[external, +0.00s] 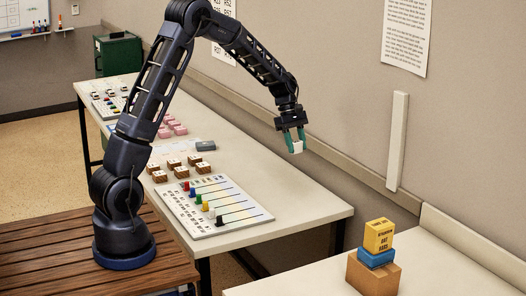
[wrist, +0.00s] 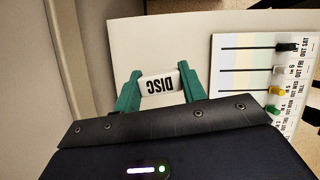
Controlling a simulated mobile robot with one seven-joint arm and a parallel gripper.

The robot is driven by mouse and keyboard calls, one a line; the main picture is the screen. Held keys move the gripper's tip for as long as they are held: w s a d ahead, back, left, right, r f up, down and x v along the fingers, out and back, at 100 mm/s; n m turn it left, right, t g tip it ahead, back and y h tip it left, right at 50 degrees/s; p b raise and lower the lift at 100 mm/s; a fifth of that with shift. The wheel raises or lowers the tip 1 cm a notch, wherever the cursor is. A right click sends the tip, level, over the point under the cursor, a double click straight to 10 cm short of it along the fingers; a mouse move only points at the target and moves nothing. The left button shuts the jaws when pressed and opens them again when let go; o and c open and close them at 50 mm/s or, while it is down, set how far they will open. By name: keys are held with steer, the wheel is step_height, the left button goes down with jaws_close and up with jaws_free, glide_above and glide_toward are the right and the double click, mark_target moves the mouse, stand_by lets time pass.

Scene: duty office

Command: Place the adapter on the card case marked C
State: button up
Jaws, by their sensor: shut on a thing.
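My gripper (external: 293,141) has green fingers and is shut on a white block (external: 298,147), held in the air above the back right part of the long table. I see nothing marked as an adapter. Several brown blocks with pale marked tops (external: 174,164) stand on the table, left of my gripper. Their marks are too small to read, so I cannot tell which thing is the card case marked C.
A white board with coloured sliders (external: 215,205) lies near the front of the long table (external: 300,205). Pink blocks (external: 175,128) and a grey item (external: 205,145) stand further back. A yellow box (external: 379,235) and a blue box (external: 376,258) are stacked on a cardboard box (external: 372,278).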

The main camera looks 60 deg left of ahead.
steer(key=shift+r, duration=0.15)
steer(key=w+a+n+t, duration=0.1)
steer(key=w+a+n, duration=0.3)
steer(key=a, duration=1.1)
step_height(320, 180, up, 2)
steer(key=n+t+y, duration=0.3)
steer(key=n+y, duration=0.2)
steer(key=n, duration=0.7)
glide_above(209, 142)
steer(key=s, duration=0.2)
steer(key=f, duration=1.9)
steer(key=shift+d, duration=0.2)
steer(key=shift+f, duration=0.1)
steer(key=o, duration=0.9)
steer(key=shift+o, duration=0.2)
